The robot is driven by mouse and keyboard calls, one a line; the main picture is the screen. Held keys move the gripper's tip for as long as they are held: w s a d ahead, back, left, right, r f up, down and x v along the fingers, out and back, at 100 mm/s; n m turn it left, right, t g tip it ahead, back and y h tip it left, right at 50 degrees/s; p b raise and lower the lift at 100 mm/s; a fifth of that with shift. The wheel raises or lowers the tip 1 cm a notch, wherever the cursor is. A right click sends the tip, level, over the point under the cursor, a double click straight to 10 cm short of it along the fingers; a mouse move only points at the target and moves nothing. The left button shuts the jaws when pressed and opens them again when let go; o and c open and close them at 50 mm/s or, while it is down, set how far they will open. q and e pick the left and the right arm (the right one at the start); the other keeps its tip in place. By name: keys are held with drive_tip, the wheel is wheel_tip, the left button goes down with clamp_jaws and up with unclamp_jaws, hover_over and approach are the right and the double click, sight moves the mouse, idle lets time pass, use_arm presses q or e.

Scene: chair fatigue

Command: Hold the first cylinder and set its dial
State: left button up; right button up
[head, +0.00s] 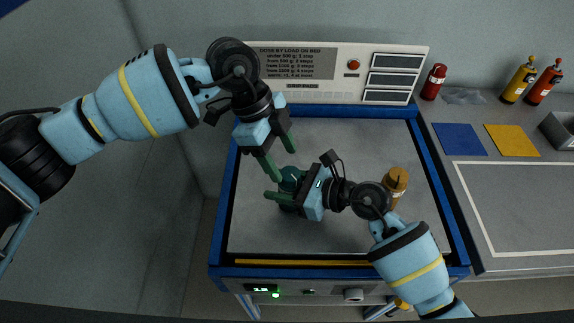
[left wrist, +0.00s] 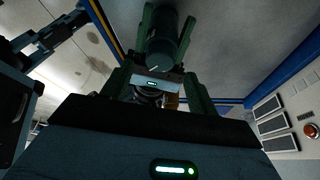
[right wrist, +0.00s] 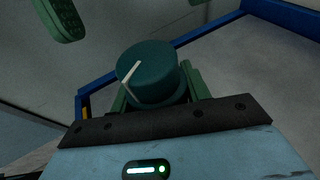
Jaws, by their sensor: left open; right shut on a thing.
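A teal cylinder (head: 289,182) stands over the grey bed. My right gripper (head: 287,191) is shut on it from the right, one finger on each side. In the right wrist view the cylinder's round dial (right wrist: 150,75) faces up, with a white pointer line slanting across its left part. The cylinder also shows in the left wrist view (left wrist: 167,42), between the right gripper's fingers. My left gripper (head: 281,160) is open and empty, just above and beyond the cylinder. One of its fingertips shows at the upper left of the right wrist view (right wrist: 64,18). The cylinder's lower part is hidden.
An orange-brown cylinder (head: 396,182) stands on the bed (head: 350,135) behind my right wrist. A back panel carries a dose chart (head: 296,62) and a red button (head: 353,64). Red (head: 434,82), yellow (head: 519,82) and orange-red (head: 544,84) bottles stand on the right counter, near blue and yellow squares.

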sight(290, 172)
use_arm(q)
drive_tip(key=shift+x, duration=1.8)
drive_tip(key=shift+c, duration=0.5)
drive_tip(key=c, duration=0.9)
drive_tip(key=shift+m, duration=0.4)
drive_tip(key=m+g+y, duration=0.1)
drive_tip(key=m, duration=0.2)
drive_tip(key=shift+w+d+m, duration=0.1)
drive_tip(key=shift+w+m, duration=0.05)
drive_tip(key=shift+m, duration=0.15)
drive_tip(key=shift+m+g+y, duration=0.6)
drive_tip(key=shift+m, duration=1.1)
drive_tip(key=shift+r, duration=0.1)
